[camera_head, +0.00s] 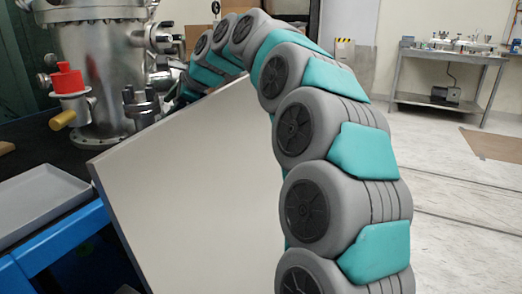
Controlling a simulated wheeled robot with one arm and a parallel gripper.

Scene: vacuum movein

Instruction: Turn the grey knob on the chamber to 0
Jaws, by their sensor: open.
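The metal chamber (100,55) stands upright on a dark bench top at the upper left. A red cap (66,79) and a yellow handle (62,120) stick out on its left front. Metal flanged ports (142,104) stick out on its right side. I cannot clearly pick out the grey knob or read any marking on it. My arm arches from the lower right over to the chamber's right side. Its far end drops out of sight there, so my gripper is not visible.
A grey tray (38,196) lies on the blue-framed bench (62,238) at left. A pale panel blocks the lower middle; I cannot tell whether it is mine. A metal table (440,104) stands far right, with open floor (455,220) before it.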

